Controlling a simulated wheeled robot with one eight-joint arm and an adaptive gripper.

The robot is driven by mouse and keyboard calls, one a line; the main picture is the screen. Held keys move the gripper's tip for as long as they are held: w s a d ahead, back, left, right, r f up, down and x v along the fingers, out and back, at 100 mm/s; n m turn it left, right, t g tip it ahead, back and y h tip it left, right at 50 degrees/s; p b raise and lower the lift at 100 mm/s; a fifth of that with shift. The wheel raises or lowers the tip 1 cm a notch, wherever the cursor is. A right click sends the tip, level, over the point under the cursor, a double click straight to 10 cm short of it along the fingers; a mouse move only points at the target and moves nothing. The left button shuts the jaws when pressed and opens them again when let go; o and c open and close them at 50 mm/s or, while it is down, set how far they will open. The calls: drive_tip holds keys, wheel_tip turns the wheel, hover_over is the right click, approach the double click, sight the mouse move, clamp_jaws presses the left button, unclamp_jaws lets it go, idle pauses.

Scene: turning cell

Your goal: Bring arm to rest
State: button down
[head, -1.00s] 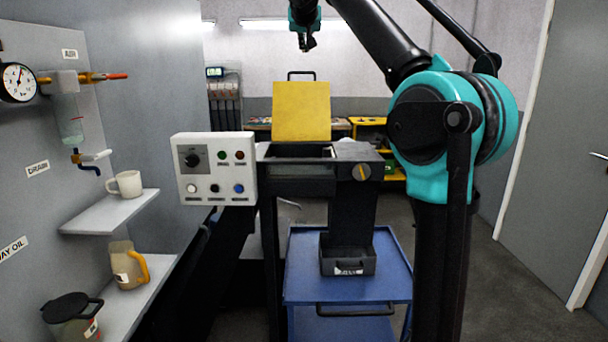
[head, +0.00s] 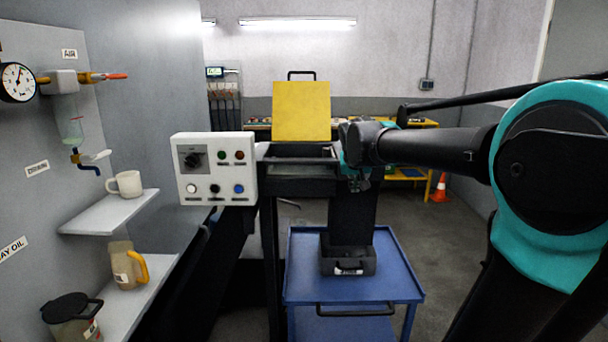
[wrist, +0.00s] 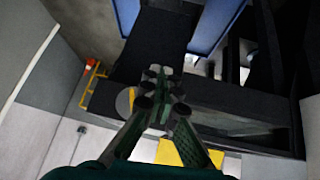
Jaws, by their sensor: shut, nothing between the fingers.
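My arm reaches in from the right in the head view, with its forearm roughly level. My gripper (head: 359,185) hangs at its end, in front of the right side of the black machine stand (head: 352,215). In the wrist view the two fingers of my gripper (wrist: 160,75) come together at the tips, shut and empty. The dark stand lies beyond them there, but I cannot tell the gap. The arm end hides the stand's yellow-marked knob in the head view.
A yellow panel (head: 301,111) stands up behind the stand. A white control box (head: 214,168) is left of the gripper. A blue cart (head: 401,280) carries a black bin (head: 348,262) below. An orange cone (head: 440,188) stands at the back right. Floor between cart and cone is clear.

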drive_tip(key=s+d+f+g+y, duration=0.1)
drive_tip(key=s+d+f+g, duration=0.2)
drive_tip(key=s+f, duration=2.4)
drive_tip(key=shift+d+n+y, duration=0.15)
drive_tip(key=shift+n+y, duration=0.15)
drive_tip(key=shift+n, duration=0.1)
drive_tip(key=shift+s+d, duration=0.1)
